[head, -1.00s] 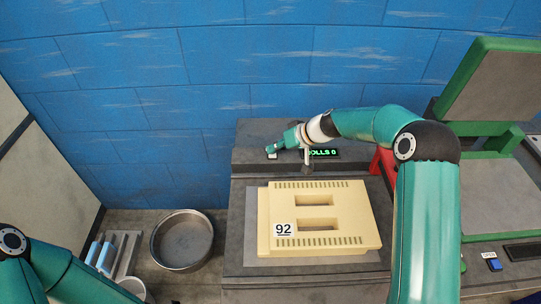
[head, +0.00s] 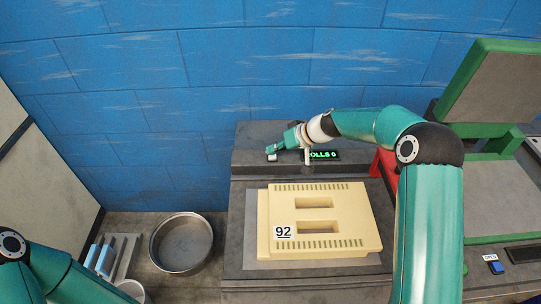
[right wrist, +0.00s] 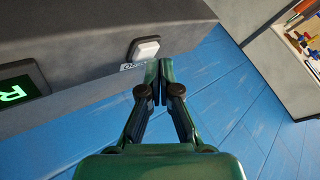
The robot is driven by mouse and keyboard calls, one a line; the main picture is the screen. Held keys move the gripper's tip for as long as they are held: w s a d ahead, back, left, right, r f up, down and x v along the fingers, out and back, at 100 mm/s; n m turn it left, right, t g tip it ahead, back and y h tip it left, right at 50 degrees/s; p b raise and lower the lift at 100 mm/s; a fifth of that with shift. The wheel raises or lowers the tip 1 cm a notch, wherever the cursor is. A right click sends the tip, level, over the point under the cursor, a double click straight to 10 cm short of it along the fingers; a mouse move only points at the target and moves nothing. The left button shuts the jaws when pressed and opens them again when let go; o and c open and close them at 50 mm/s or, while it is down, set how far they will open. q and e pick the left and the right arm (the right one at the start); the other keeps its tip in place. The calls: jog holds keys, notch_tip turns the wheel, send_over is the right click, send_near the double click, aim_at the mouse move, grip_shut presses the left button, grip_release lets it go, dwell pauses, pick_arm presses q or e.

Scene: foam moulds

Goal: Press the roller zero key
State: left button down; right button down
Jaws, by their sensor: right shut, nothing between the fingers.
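The roller zero key is a white square key (right wrist: 146,48) on the dark grey machine face in the right wrist view, with a small partly hidden label beside it. In the head view the white key (head: 272,158) shows just below my right fingertips. My right gripper (head: 269,150) is shut and empty. In the right wrist view its fingertips (right wrist: 159,66) are close beside the key; I cannot tell whether they touch it. A display (head: 324,155) reads "OLLS 0" in green, its left end covered by my right gripper or wrist. My left gripper is out of view.
A cream foam mould (head: 348,225) marked 92 lies in front of the display. A metal bowl (head: 181,242) stands to its left. A green-framed press (head: 497,95) with a blue button marked OPEN (head: 494,267) is at the right. The blue wall (head: 220,80) is close behind.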

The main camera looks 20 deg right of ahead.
aim_at(274, 156)
jog(key=shift+r+p, duration=1.15)
jog(key=shift+r, duration=1.9)
jog(key=shift+f, duration=0.1)
